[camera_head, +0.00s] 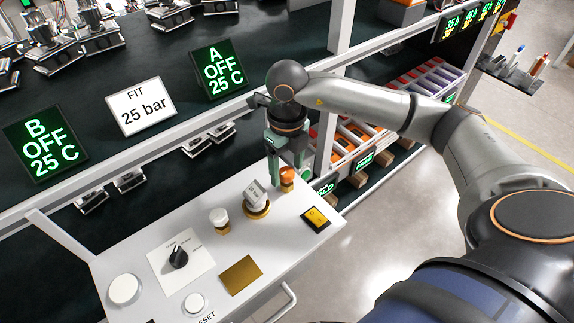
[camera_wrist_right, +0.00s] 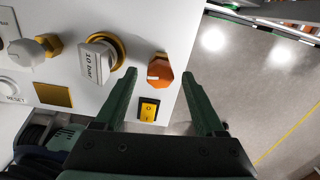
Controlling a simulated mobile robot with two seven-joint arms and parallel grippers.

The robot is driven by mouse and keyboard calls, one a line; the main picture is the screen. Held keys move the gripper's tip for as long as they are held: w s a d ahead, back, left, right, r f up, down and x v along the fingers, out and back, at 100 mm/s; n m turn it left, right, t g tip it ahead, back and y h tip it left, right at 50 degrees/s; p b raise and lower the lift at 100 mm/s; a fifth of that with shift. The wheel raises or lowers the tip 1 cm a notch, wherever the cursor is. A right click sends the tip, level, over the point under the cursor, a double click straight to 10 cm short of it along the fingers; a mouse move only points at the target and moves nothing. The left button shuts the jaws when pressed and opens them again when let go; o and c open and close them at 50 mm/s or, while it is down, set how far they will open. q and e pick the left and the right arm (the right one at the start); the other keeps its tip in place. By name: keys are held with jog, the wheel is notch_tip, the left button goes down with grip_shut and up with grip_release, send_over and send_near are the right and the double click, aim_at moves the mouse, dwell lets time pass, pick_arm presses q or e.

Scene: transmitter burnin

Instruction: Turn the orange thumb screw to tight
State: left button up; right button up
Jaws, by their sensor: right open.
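The orange thumb screw (camera_head: 287,175) stands at the far right part of the white panel, beside the block marked 10 bar. My right gripper (camera_head: 285,165) is above and around the screw's place in the head view, fingers pointing down. Whether a finger touches the screw cannot be told.
The white panel (camera_head: 150,215) also carries a 10 bar block (camera_head: 255,195), a white knob (camera_head: 219,218), a black selector (camera_head: 178,257), a yellow-black switch (camera_head: 316,219) and a white button (camera_head: 124,289). A rack with displays stands behind. Open floor lies to the right.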

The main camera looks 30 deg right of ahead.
grip_shut()
dwell(0.4)
jog(key=shift+m, duration=0.4)
jog(key=m, duration=0.8)
jog(key=shift+m, duration=0.3)
jog(key=m, duration=0.4)
jog(key=shift+r, duration=0.1)
jog(key=m+p, duration=0.1)
jog(key=m, duration=0.4)
jog(key=shift+m, duration=0.3)
jog(key=shift+w, duration=0.1)
